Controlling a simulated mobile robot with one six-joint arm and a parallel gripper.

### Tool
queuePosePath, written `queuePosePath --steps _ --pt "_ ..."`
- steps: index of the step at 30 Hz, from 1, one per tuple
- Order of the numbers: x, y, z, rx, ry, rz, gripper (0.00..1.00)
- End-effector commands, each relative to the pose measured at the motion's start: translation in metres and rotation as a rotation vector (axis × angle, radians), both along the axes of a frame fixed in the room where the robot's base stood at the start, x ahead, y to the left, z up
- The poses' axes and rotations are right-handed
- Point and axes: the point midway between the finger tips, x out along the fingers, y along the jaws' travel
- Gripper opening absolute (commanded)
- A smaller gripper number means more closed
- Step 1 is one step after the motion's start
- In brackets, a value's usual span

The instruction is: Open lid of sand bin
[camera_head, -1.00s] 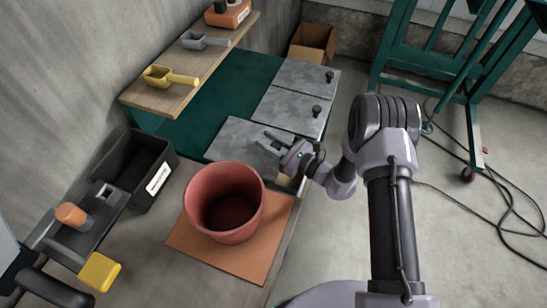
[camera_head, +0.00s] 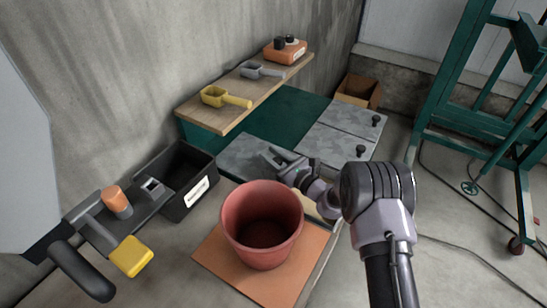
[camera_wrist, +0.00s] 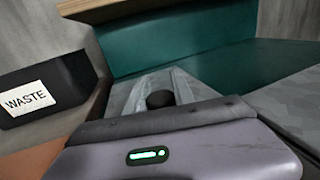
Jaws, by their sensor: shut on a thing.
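A green bin bench (camera_head: 290,110) carries three grey metal lids in a row. The nearest lid (camera_head: 240,152) lies flat, with no visible gap. My gripper (camera_head: 275,158) is at its right part, shut on its black knob. In the wrist view the dark round knob (camera_wrist: 160,98) sits between my two grey fingers (camera_wrist: 152,86). The middle lid (camera_head: 325,145) and the far lid (camera_head: 350,120) are down, each with a black knob. No label shows on the lids, so I cannot tell which covers sand.
A red bucket (camera_head: 262,225) stands on an orange mat (camera_head: 225,260) close to my gripper. A black WASTE box (camera_head: 190,175) is left of it. A wooden shelf (camera_head: 235,105) with scoops runs above the bench's left side. A green frame (camera_head: 450,100) stands at right.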

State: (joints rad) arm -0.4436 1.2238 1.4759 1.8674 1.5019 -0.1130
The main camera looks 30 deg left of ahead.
Motion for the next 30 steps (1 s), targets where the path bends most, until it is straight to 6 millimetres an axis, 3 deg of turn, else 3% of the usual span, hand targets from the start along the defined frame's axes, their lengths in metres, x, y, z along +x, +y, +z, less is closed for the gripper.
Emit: queuePosePath --steps 3,4,7,18,23,30 --pt "-0.001 0.0 -0.001 -0.002 0.0 0.001 0.0" --pt "0.0 0.0 -0.001 -0.002 0.001 0.001 0.35" --pt "0.0 0.0 -0.001 -0.002 0.001 0.0 0.52" --pt "-0.002 -0.008 0.0 -0.001 0.0 -0.001 0.52" --pt "-0.012 -0.038 0.002 -0.002 0.002 -0.003 0.52" --pt "-0.032 -0.096 0.002 -0.002 0.003 -0.003 0.52"
